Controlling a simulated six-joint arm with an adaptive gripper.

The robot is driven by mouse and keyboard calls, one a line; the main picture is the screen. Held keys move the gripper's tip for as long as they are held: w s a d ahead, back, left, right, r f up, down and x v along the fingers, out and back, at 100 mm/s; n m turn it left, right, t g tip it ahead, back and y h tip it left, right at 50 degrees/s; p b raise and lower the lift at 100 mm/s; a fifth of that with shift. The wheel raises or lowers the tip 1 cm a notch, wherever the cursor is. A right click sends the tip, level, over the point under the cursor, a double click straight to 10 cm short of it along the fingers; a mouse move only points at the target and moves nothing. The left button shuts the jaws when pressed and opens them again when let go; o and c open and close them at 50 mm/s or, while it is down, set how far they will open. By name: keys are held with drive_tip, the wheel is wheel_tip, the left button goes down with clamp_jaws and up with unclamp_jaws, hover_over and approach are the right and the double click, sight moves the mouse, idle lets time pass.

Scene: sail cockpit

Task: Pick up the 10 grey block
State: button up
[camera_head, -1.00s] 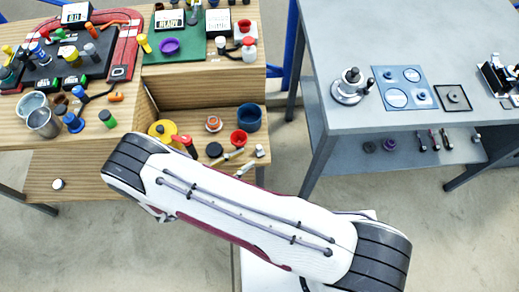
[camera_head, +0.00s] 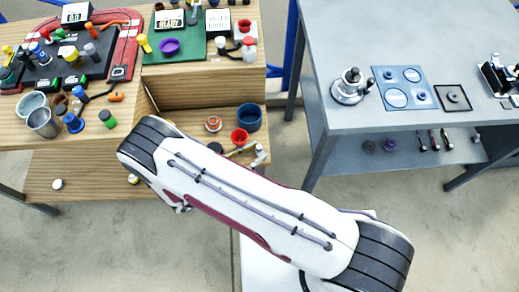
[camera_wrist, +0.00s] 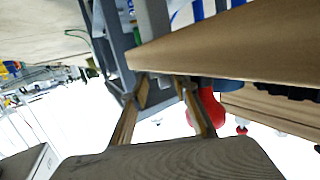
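I cannot make out a grey block marked 10 in either view; it may be hidden or too small to read. My gripper (camera_wrist: 162,90) shows in the wrist view with its two fingers apart and nothing visible held between them. In the head view my arm covers the area in front of the wooden bench's lower shelf, and my gripper is hidden there. The wrist view is tilted, with a wooden board edge (camera_wrist: 225,45) close above the fingers and a red object (camera_wrist: 209,108) just right of them.
The wooden bench's lower shelf (camera_head: 75,182) holds a red bowl (camera_head: 239,137) and a blue cup (camera_head: 249,117). A green mat (camera_head: 187,49) and metal cups (camera_head: 44,122) lie above. A grey table (camera_head: 440,35) stands right, with bare floor between.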

drive_tip(key=c, duration=0.7)
drive_tip(key=shift+o, duration=0.2)
drive_tip(key=shift+r, duration=0.1)
drive_tip(key=shift+c, duration=0.2)
drive_tip(key=shift+r, duration=0.15)
drive_tip(key=shift+a, duration=0.15)
drive_tip(key=f+v, duration=0.3)
drive_tip(key=v, duration=1.4)
drive_tip(key=shift+s+a, duration=0.35)
drive_tip(key=shift+a, duration=0.1)
drive_tip(key=shift+f, duration=0.15)
